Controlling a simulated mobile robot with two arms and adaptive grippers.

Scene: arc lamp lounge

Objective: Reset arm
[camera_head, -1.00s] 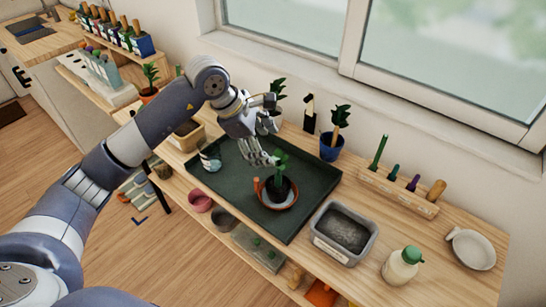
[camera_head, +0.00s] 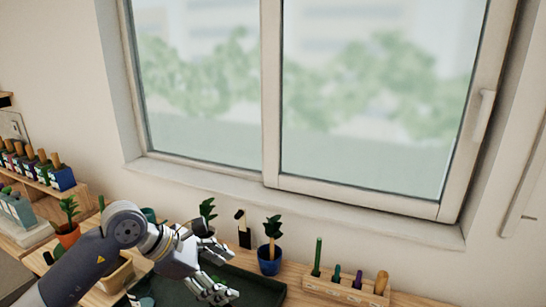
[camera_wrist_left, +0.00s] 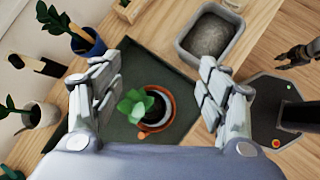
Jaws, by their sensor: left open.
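My left gripper (camera_head: 218,272) reaches in from the left at the bottom of the head view, over the dark green tray (camera_head: 255,287). In the left wrist view its two finger groups (camera_wrist_left: 158,92) are spread apart with nothing between them.
A blue potted plant (camera_head: 269,262) and another plant (camera_head: 207,215) stand behind the tray. A wooden tool rack (camera_head: 345,288) is to the right. A grey bin (camera_wrist_left: 211,36) sits beside the tray. The window (camera_head: 300,100) fills the back wall.

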